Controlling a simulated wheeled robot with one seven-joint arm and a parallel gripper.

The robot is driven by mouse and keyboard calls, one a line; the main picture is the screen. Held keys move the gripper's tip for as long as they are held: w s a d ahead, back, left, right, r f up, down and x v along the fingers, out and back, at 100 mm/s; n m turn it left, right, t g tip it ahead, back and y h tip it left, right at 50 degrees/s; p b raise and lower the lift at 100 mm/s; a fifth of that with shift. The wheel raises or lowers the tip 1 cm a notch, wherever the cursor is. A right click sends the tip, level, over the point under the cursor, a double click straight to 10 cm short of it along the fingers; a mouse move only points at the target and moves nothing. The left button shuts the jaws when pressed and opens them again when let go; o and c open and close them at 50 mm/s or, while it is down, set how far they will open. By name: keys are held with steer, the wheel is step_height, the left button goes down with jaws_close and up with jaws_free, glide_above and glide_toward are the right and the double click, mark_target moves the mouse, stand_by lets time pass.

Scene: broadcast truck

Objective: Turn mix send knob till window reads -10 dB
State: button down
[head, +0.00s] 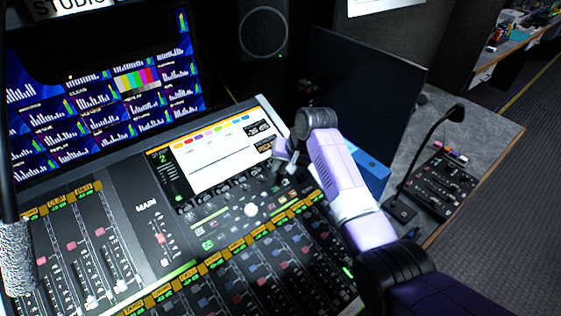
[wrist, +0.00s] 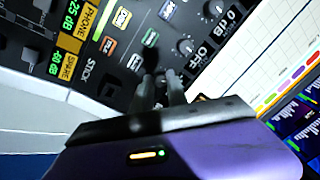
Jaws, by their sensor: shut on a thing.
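The mixing console (head: 110,225) fills the lower left of the head view. My gripper (head: 287,168) reaches down to the knob area just below the right end of its bright screen (head: 210,155). In the wrist view my gripper's two dark fingers (wrist: 160,92) are close together on a knob at the panel, which they mostly hide. Close by, small windows read "0 dB" (wrist: 226,22) and "OFF" (wrist: 206,53). I cannot tell for sure which window belongs to the held knob. In the head view the small dark windows (head: 259,130) are too small to read.
Faders (head: 160,239) and lit buttons crowd the console. A dark monitor (head: 365,90), a blue box (head: 372,172) and a gooseneck microphone (head: 455,113) stand to the right of the console.

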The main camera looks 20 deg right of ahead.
steer(key=shift+r+m+p, duration=0.1)
steer(key=shift+m+p, duration=0.3)
steer(key=shift+m, duration=0.4)
steer(key=c, duration=1.3)
jaws_free()
steer(key=shift+b+v, duration=0.3)
steer(key=shift+v, duration=3.55)
